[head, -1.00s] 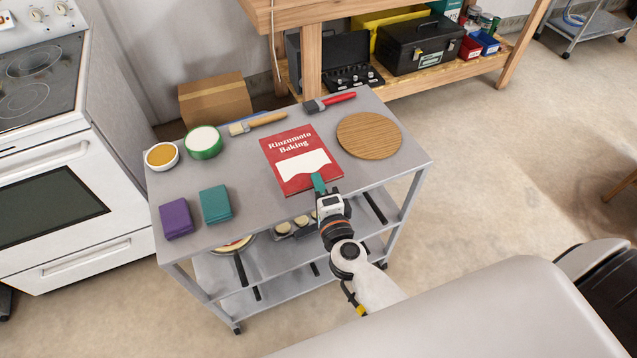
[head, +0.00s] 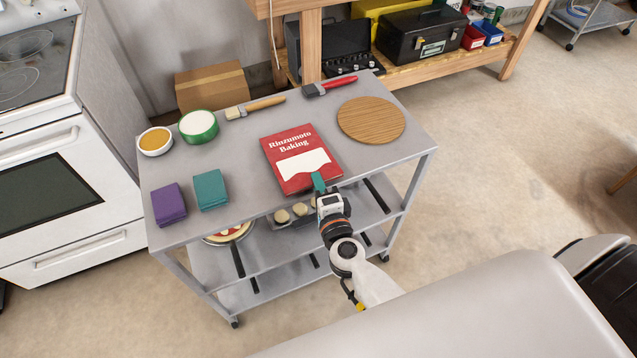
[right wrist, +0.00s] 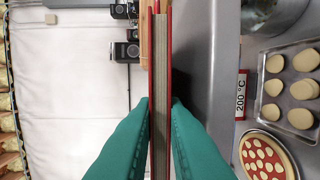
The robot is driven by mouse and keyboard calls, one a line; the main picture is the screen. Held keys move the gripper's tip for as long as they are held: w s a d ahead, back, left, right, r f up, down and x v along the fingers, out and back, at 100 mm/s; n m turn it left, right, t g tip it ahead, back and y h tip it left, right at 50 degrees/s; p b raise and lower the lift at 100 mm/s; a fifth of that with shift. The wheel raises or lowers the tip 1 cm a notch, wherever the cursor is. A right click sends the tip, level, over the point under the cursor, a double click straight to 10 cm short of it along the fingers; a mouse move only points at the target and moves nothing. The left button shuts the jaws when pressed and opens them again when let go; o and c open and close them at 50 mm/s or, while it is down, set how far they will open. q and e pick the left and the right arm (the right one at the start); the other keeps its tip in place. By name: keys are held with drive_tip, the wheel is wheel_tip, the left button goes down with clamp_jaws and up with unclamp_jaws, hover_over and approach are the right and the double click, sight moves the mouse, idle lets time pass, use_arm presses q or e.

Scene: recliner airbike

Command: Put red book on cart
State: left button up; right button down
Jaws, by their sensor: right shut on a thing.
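The red book (head: 299,150), titled "Rinzumoto Baking", is at the front edge of the grey cart's (head: 235,150) top shelf, cover up. Whether it rests fully on the shelf or is slightly raised, I cannot tell. My right gripper (head: 319,183) is shut on the book's near edge. In the right wrist view its two teal fingers (right wrist: 160,130) press on both covers of the red book (right wrist: 160,70). My left gripper is not in view.
The cart top also holds a round wooden board (head: 371,120), two brushes (head: 256,107), a green-rimmed bowl (head: 198,126), an orange-filled bowl (head: 155,141), and purple (head: 168,204) and teal (head: 210,189) cloths. A pizza (head: 228,233) and a tray (head: 292,214) are below. A stove (head: 50,190) stands left.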

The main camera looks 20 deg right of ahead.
drive_tip(key=shift+f, duration=0.25)
idle(0.3)
drive_tip(key=c, duration=1.7)
unclamp_jaws()
drive_tip(key=shift+c, duration=0.2)
drive_tip(key=shift+r, duration=0.3)
drive_tip(key=shift+s, duration=0.1)
drive_tip(key=s, duration=0.9)
drive_tip(key=shift+d, duration=0.15)
